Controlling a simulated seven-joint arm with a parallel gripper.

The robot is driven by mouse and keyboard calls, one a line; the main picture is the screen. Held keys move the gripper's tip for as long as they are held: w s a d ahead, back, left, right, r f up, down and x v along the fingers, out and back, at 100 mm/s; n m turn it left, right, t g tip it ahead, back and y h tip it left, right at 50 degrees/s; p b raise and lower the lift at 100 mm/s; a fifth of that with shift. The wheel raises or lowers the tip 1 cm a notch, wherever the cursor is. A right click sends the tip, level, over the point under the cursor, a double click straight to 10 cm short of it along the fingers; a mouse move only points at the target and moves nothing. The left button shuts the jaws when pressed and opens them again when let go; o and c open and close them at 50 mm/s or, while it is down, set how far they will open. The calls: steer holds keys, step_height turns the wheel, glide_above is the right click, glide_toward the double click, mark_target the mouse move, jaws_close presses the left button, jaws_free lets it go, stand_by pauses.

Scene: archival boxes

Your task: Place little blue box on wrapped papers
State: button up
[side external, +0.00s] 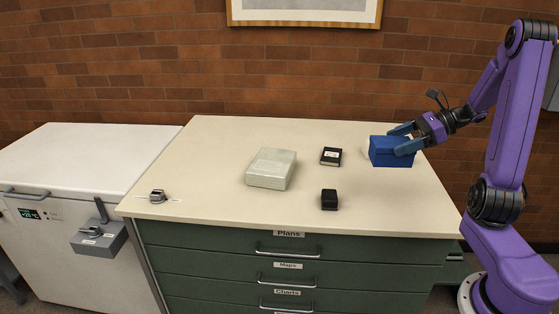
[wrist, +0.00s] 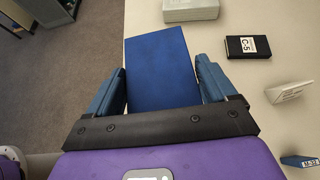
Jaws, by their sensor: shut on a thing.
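The little blue box (side external: 391,153) is at the right end of the cabinet top in the side view. It also fills the middle of the wrist view (wrist: 160,68). My gripper (side external: 398,140) is shut on it, with a blue finger along either side; both fingers flank the box in the wrist view (wrist: 162,82). I cannot tell whether the box touches the top or hangs just above it. The wrapped papers (side external: 271,168) are a flat pale grey-green packet lying left of the box and apart from it. Their near end shows at the top of the wrist view (wrist: 190,10).
A black C-5 box (side external: 331,156) lies between packet and gripper. A small black box (side external: 329,199) stands nearer the front. A white card (wrist: 288,92) and a blue labelled item (wrist: 300,162) are right of my gripper. A metallic object (side external: 157,196) sits front left.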

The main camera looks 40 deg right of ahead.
steer(key=w+a+r, duration=0.2)
steer(key=w+a, duration=0.6)
steer(key=w, duration=0.1)
steer(key=w+a+r, duration=0.3)
steer(key=w+a, duration=0.5)
steer(key=a, duration=0.1)
glide_above(279, 161)
step_height(279, 161, down, 10)
steer(key=shift+f, duration=0.15)
steer(key=shift+f+t, duration=0.3)
steer(key=shift+f, duration=1.1)
steer(key=shift+f, duration=0.15)
steer(key=o, duration=0.9)
steer(key=shift+o, duration=0.2)
steer(key=shift+s, duration=0.1)
